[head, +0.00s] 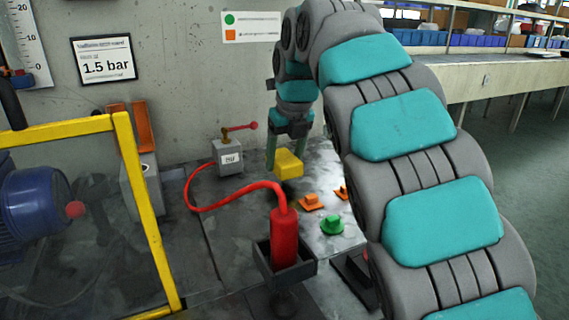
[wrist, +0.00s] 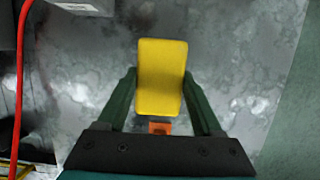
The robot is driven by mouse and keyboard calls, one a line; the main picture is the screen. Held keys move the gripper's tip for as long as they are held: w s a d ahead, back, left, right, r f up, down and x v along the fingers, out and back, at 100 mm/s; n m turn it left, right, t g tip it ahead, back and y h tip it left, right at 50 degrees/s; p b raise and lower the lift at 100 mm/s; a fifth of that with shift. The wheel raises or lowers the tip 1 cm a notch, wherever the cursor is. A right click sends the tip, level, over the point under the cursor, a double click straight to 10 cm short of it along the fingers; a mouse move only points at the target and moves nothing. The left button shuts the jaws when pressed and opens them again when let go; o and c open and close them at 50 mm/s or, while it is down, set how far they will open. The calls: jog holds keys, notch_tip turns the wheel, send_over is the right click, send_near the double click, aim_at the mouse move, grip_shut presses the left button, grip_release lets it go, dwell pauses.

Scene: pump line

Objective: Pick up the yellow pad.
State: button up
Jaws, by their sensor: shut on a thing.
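The yellow pad (head: 289,164) is a small block held between the green fingers of my gripper (head: 285,158). In the head view it appears above the grey table top, near the wall. In the wrist view the yellow pad (wrist: 161,77) lies between the two fingertips of my gripper (wrist: 160,90), its long side running away from the palm. The fingers are shut on its sides. How high the pad is above the table is hard to tell.
Orange pieces (head: 311,202) and a green piece (head: 331,225) sit on the table near the arm. A red cylinder (head: 284,238) with a red hose stands in a dark holder. A valve box (head: 228,158) is left of the gripper. A yellow frame (head: 148,215) stands at left.

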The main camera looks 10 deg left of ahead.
jog(key=shift+s+r, duration=0.1)
jog(key=shift+r, duration=0.35)
jog(key=s, duration=0.5)
jog(key=s+a+r+b, duration=0.1)
jog(key=s, duration=0.4)
jog(key=s+a, duration=0.1)
jog(key=s, duration=0.4)
jog(key=shift+s+a+r, duration=0.1)
jog(key=shift+s+r, duration=0.1)
jog(key=shift+s, duration=0.15)
